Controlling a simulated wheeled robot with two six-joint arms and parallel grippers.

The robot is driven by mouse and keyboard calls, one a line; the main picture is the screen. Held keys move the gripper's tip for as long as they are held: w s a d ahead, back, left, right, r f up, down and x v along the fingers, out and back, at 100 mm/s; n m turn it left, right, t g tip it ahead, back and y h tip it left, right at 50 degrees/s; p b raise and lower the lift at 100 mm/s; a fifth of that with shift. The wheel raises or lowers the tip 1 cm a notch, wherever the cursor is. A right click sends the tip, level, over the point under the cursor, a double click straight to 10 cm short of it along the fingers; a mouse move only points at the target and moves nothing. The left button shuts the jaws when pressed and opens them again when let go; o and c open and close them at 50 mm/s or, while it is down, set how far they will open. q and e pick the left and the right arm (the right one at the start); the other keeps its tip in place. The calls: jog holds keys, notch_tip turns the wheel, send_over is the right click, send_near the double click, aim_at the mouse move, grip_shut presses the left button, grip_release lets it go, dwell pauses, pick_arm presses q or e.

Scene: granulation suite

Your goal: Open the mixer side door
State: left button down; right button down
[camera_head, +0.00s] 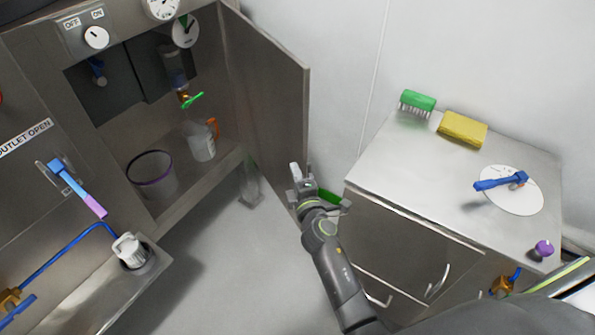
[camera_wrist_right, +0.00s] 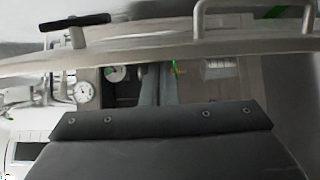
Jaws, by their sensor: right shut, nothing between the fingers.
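The mixer side door (camera_head: 268,95) is a grey metal panel. It stands swung wide open to the right of the mixer's cavity, and its handle side is turned away in the head view. My right gripper (camera_head: 300,172) is shut and empty, beside the door's lower free edge; I cannot tell if it touches. In the right wrist view a metal panel edge, likely the door (camera_wrist_right: 150,52), crosses the top, with a bar handle (camera_wrist_right: 252,30) and a black-ended handle (camera_wrist_right: 75,28). My left gripper is not in view.
At right a metal cabinet (camera_head: 400,170) carries a green brush (camera_head: 418,101), a yellow sponge (camera_head: 463,129) and a white disc (camera_head: 515,202). Floor is clear between mixer and arm.

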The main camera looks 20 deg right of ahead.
jog(key=w+d, duration=0.1)
jog(key=d, duration=0.5)
jog(key=shift+d, duration=0.25)
jog(key=shift+w+a, duration=0.1)
dwell(0.3)
